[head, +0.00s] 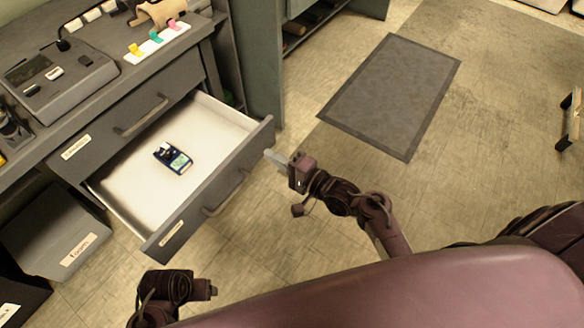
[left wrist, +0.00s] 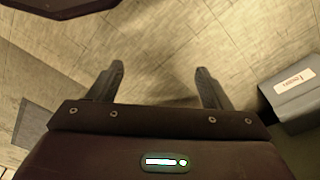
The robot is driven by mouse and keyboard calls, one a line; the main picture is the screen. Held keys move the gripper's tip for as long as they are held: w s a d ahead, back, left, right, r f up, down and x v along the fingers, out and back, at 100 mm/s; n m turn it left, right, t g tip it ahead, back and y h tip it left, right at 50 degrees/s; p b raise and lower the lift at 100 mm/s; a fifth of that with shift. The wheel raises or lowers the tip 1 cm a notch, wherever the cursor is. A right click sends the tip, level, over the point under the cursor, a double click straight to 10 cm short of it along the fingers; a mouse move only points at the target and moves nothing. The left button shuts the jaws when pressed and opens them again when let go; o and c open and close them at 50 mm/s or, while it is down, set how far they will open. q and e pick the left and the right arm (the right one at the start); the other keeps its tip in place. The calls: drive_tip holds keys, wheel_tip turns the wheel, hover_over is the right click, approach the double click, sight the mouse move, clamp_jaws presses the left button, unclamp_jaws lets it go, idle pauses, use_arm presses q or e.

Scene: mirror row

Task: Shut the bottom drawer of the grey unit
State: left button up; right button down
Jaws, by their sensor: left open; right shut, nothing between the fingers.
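The grey unit (head: 185,62) stands at the left in the head view. Its bottom drawer (head: 212,195) is pulled well out, with a pale interior and a bar handle on its front. A small dark blue device with a screen (head: 173,158) lies inside it. My right gripper (head: 272,157) is shut and empty, its fingertips close to the right end of the drawer front; I cannot tell whether they touch. My left gripper (left wrist: 160,85) is open and empty over the floor in the left wrist view; its arm shows at the bottom left of the head view, in front of the drawer.
The upper drawer (head: 135,122) is shut. A grey labelled box (head: 40,235) sits on the floor left of the open drawer; a grey box also shows in the left wrist view (left wrist: 290,105). A dark mat (head: 392,95) lies on the floor.

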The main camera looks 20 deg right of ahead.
sight(249, 143)
use_arm(q)
drive_tip(key=shift+s+d+r+b, duration=0.1)
drive_tip(key=shift+r+b, duration=0.1)
drive_tip(key=shift+r, duration=0.6)
drive_tip(key=shift+s+r+b, duration=0.1)
drive_tip(key=shift+r+b, duration=0.05)
drive_tip(key=shift+r, duration=0.65)
use_arm(e)
drive_tip(key=shift+x, duration=2.5)
use_arm(q)
drive_tip(key=shift+w, duration=0.15)
use_arm(e)
drive_tip(key=shift+w, duration=0.1)
